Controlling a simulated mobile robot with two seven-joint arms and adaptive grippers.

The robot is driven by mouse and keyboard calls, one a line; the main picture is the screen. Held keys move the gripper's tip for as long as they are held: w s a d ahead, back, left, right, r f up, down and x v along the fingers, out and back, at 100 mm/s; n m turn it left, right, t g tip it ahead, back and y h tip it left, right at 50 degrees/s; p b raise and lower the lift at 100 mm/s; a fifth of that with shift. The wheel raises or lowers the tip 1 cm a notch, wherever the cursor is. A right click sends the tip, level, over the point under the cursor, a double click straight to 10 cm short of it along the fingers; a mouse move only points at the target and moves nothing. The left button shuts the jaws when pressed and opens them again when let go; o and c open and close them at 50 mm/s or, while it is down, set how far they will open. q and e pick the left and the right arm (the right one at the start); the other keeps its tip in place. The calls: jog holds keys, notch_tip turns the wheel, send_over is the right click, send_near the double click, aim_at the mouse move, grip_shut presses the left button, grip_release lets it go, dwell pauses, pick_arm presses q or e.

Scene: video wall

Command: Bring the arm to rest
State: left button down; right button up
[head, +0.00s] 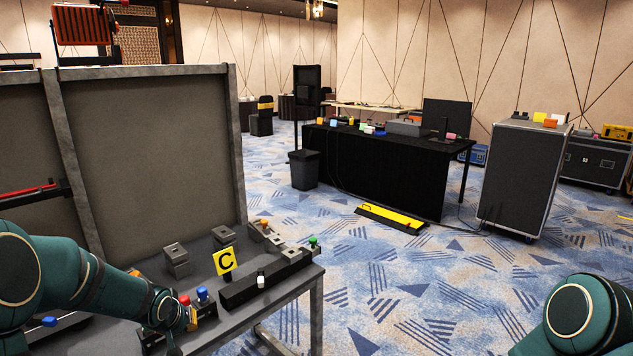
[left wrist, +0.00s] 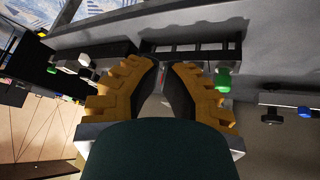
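My left arm comes in from the left in the head view, its dark green links low over the near edge of the grey workbench (head: 290,295). My left gripper (head: 191,318) is beside a red-topped piece (head: 184,300) and a blue-topped piece (head: 202,294); contact cannot be told. In the left wrist view, its yellow ribbed fingers with black pads (left wrist: 166,70) stand a little apart, with no object clearly held between them. A black slotted rack (left wrist: 190,52) shows beyond the tips. Of my right arm, only a rounded green link shows at the lower right; its gripper is out of view.
On the bench are a yellow card marked C (head: 225,261), grey blocks (head: 175,258), a long black bar (head: 237,290) and a green knob (head: 313,241). A tall grey panel (head: 150,150) stands behind.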

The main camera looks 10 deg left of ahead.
pick_arm(q)
jog(key=s+d+f+m+g+h, duration=0.1)
jog(key=s+d+f+h, duration=0.1)
jog(key=s+d+f, duration=0.45)
jog(key=s+d+f+m+g+h, duration=0.1)
jog(key=s+d+f, duration=0.2)
jog(key=d+f, duration=0.65)
jog(key=s+d+f+m+g+h, duration=0.1)
jog(key=s+d+f, duration=0.3)
jog(key=s+d, duration=0.7)
jog(key=shift+s+g+h, duration=0.5)
jog(key=shift+s+g, duration=0.4)
